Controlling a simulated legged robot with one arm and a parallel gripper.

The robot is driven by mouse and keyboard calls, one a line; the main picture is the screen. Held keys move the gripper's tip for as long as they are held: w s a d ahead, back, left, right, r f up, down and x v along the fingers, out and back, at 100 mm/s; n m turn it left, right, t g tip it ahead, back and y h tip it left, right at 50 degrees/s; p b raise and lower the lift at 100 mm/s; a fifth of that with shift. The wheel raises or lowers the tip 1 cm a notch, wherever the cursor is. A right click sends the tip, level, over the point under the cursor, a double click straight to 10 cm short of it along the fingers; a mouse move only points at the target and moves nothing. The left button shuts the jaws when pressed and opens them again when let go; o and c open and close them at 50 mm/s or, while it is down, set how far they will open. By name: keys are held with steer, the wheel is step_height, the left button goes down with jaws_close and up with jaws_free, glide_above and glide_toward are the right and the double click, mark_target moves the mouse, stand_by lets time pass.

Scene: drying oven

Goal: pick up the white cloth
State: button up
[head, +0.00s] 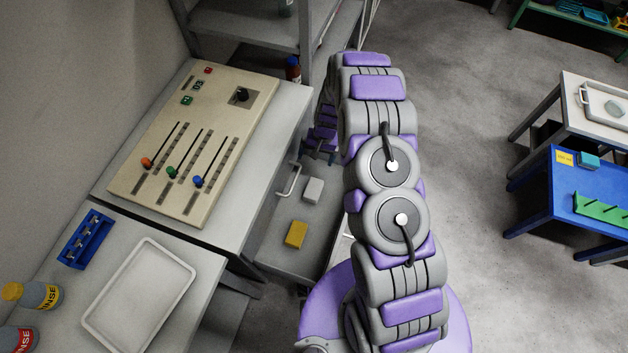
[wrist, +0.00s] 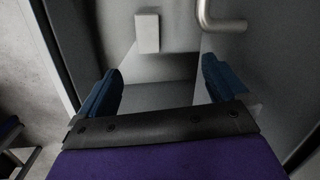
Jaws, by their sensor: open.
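A small white block-like piece (head: 313,190), which I take to be the white cloth, lies on the grey surface behind the bar handle, beside the cabinet. In the wrist view a pale rectangular piece (wrist: 147,33), seemingly the same cloth, shows ahead of and above the gap between my fingers. My gripper (wrist: 160,88) is open, with its two dark blue fingers apart and nothing between them. The cloth is apart from the fingers. In the head view my gripper is partly hidden behind my arm, just above the cloth.
A yellow block (head: 296,234) lies near the white piece on the same grey surface (head: 275,250). A bar handle (head: 289,180) stands close to the left; it also shows in the wrist view (wrist: 204,14). A control panel (head: 193,140) and white tray (head: 138,296) are at left.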

step_height(320, 180, down, 8)
steer(key=d, duration=0.2)
steer(key=b, duration=0.3)
glide_above(314, 189)
steer(key=shift+m, duration=0.3)
steer(key=f, duration=1.1)
steer(key=shift+w+d+f, duration=0.15)
steer(key=shift+w+f, duration=0.1)
steer(key=shift+w, duration=0.05)
steer(key=x, duration=0.1)
steer(key=b+x, duration=0.1)
steer(key=x, duration=0.1)
steer(key=d+x, duration=0.1)
steer(key=x, duration=0.1)
steer(key=shift+s+a+f+b, duration=0.15)
steer(key=shift+b, duration=0.25)
steer(key=shift+c, duration=0.4)
steer(key=c, duration=1)
steer(key=shift+o, duration=0.2)
steer(key=shift+r, duration=0.25)
steer(key=a+p+v, duration=0.1)
steer(key=p+v, duration=0.1)
steer(key=v, duration=0.7)
steer(key=shift+s+a+r+p, duration=0.2)
steer(key=shift+a+r+p, duration=0.2)
steer(key=shift+r, duration=0.05)
